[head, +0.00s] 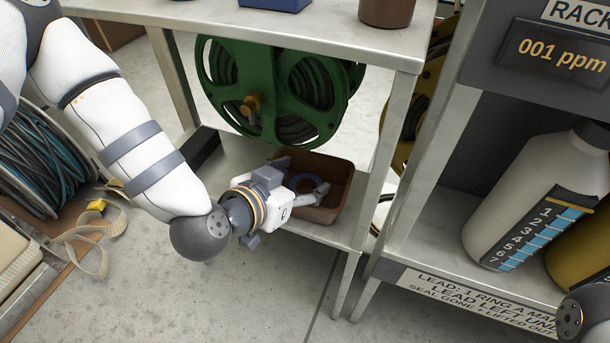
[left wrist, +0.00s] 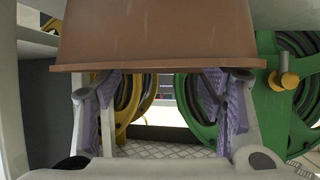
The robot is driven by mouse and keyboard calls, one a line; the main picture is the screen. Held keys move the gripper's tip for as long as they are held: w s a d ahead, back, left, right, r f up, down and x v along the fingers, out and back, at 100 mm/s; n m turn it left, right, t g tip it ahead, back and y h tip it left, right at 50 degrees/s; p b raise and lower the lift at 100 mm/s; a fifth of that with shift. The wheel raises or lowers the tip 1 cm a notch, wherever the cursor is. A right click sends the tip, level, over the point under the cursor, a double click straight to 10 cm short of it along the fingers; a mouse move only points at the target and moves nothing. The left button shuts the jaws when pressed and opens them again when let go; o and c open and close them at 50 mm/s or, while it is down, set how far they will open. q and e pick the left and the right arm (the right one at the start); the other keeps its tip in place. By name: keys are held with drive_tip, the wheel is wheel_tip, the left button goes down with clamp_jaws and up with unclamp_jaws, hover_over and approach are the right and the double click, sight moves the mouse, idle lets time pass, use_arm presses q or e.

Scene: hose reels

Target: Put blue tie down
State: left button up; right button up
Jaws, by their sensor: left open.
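A thin blue loop, which looks like the blue tie (head: 297,180), shows inside a brown bin (head: 343,178) on the lower shelf, partly hidden by my left gripper. My left gripper (head: 318,198) is open, with its fingers over the near side of the bin. In the left wrist view the open fingers (left wrist: 160,100) show nothing held between them. The bin's wall and rim (left wrist: 155,40) fill the top of that view, and the tie is not visible there. My right gripper is not in view.
A green hose reel (head: 225,95) stands just behind the bin, under the metal table top (head: 330,35). A table leg (head: 380,160) rises right of the bin. A rack with a white bottle (head: 520,190) stands further right. A beige strap (head: 90,245) lies at left.

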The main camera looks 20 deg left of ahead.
use_arm(q)
drive_tip(key=p+v, duration=0.5)
drive_tip(key=v, duration=0.5)
drive_tip(key=s+f+g, duration=0.9)
drive_tip(key=s+f, duration=0.6)
drive_tip(key=s, duration=0.4)
drive_tip(key=s+a+n+g+y, duration=0.1)
drive_tip(key=s+a+n+g, duration=0.3)
drive_tip(key=s, duration=0.9)
drive_tip(key=s+a+m+g+y, duration=0.15)
drive_tip(key=s+g, duration=0.35)
drive_tip(key=s, duration=0.8)
drive_tip(key=w+r+t+p, duration=0.3)
drive_tip(key=w+r+p, duration=0.8)
drive_tip(key=r+p, duration=0.3)
drive_tip(key=shift+w+t, duration=0.2)
drive_tip(key=shift+t, duration=0.1)
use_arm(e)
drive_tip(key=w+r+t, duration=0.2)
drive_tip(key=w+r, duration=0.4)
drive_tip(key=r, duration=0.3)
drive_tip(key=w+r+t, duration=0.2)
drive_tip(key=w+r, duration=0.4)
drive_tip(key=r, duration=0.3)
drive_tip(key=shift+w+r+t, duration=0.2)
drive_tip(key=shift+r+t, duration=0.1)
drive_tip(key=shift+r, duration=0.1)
